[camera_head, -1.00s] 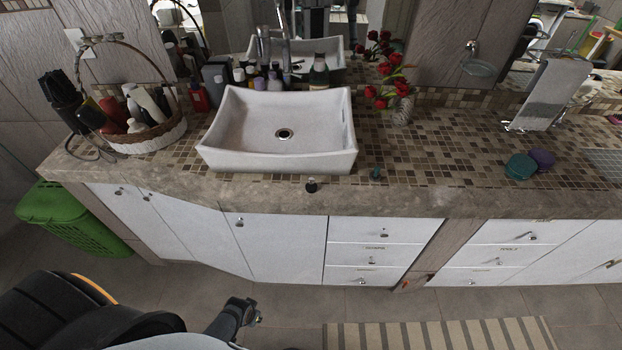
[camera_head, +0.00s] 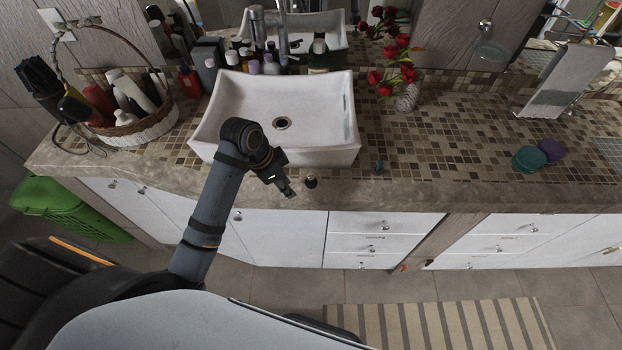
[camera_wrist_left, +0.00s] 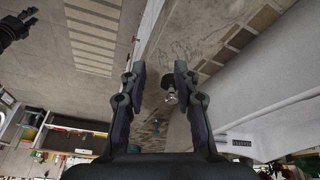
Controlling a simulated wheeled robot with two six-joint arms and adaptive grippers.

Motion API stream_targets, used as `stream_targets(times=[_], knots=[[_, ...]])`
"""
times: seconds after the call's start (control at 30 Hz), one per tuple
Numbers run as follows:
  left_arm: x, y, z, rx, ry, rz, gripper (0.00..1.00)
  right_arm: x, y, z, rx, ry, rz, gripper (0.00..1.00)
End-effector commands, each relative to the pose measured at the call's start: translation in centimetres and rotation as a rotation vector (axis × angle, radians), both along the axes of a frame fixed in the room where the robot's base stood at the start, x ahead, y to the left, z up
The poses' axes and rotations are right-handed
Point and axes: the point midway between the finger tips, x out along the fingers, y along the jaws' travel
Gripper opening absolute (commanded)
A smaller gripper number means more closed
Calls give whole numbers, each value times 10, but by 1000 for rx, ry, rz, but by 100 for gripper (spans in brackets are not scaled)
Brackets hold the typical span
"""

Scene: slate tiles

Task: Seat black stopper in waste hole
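The black stopper (camera_head: 311,182) stands on the counter's front strip, in front of the white sink (camera_head: 348,150). The dark waste hole (camera_head: 283,123) is open in the basin floor, with nothing in it. My left gripper (camera_head: 288,190) is just left of the stopper in the head view. In the left wrist view my left gripper (camera_wrist_left: 158,70) has its fingers spread, with nothing held. The stopper (camera_wrist_left: 169,86) shows there beyond the fingertips, near the right finger, with a shiny metal part. A dark gripper-like part at that view's upper left is probably my right gripper (camera_wrist_left: 14,28); its opening is unclear.
A small teal item (camera_head: 378,167) stands right of the stopper. A basket of bottles (camera_head: 150,132) is at the left, and several bottles stand behind the sink. A red flower vase (camera_head: 407,98) is right of the sink. Teal (camera_head: 528,160) and purple (camera_head: 551,150) round items lie further right.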

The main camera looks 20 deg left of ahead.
Motion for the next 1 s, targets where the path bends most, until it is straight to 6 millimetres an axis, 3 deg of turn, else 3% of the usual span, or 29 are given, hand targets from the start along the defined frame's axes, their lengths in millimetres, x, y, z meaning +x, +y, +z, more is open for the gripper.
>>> stream_targets(times=[0.1, 0.2, 0.37, 0.47, 0.77, 1.0], knots=[[28, -3, 31, -30, -28, -181, 31, 1, 0, 0, 0, -2, 0, 40], [43, -5, 55, -54, -52, -321, 31, 2, 0, 0, 0, -3, 0, 40], [50, -6, 71, -73, -67, -420, 31, 4, 0, 1, 0, -7, 1, 40], [50, -7, 70, -75, -67, -425, 31, 5, 0, 1, 0, -8, 1, 40], [55, -26, 29, -76, -66, -421, 31, 5, -1, 8, -1, -8, 1, 40], [57, -31, 19, -75, -65, -420, 31, 5, -2, 12, -2, -7, 1, 40]])
